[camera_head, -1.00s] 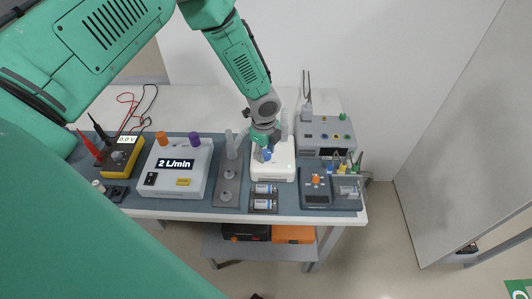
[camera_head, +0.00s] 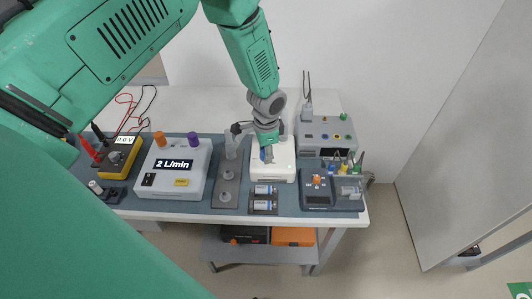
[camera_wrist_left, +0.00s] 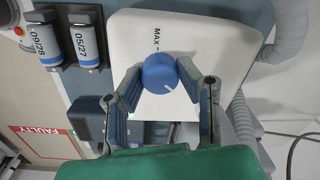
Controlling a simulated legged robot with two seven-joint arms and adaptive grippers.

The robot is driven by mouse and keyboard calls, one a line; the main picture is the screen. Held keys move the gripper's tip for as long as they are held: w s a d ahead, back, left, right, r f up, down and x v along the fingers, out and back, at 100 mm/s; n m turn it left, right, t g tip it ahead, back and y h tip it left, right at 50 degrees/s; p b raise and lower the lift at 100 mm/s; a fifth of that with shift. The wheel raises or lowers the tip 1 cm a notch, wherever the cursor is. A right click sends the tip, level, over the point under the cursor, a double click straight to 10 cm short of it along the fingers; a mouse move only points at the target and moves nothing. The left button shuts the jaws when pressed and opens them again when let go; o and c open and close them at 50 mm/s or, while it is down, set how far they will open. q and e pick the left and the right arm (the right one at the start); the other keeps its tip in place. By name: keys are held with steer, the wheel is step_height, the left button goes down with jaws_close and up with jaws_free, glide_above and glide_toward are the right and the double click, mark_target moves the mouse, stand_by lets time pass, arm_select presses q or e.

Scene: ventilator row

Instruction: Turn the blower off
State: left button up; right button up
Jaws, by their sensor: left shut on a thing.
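The blower is a white box (camera_head: 284,174) at the middle right of the bench in the head view. Its white top (camera_wrist_left: 215,40) fills the middle of the left wrist view and has a round blue knob (camera_wrist_left: 160,73) beside a "MAX" mark. The knob's white pointer line is turned away from that mark, toward the lower right. My left gripper (camera_head: 267,152) reaches down onto the blower. In the left wrist view its two fingers (camera_wrist_left: 162,84) are on either side of the knob and shut on it. In the head view the gripper mostly hides the knob. My right gripper is not in view.
A grey flow meter (camera_head: 170,180) reading "2 L/min" and a yellow multimeter (camera_head: 117,160) stand at left. Batteries (camera_head: 263,205) lie in front of the blower. A grey unit (camera_head: 328,138) and a dark tester (camera_head: 318,198) stand at right. Corrugated hose (camera_wrist_left: 288,35) runs close beside the blower.

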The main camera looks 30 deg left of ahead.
arm_select(q)
steer(key=n, duration=0.3)
steer(key=shift+w+r+n, duration=0.1)
steer(key=shift+w+n, duration=0.15)
steer(key=shift+n, duration=0.05)
steer(key=shift+n+b, duration=0.45)
steer(key=shift+n, duration=1.45)
steer(key=o, duration=1.1)
steer(key=shift+o, duration=0.2)
step_height(320, 180, up, 12)
steer(key=shift+d, duration=0.3)
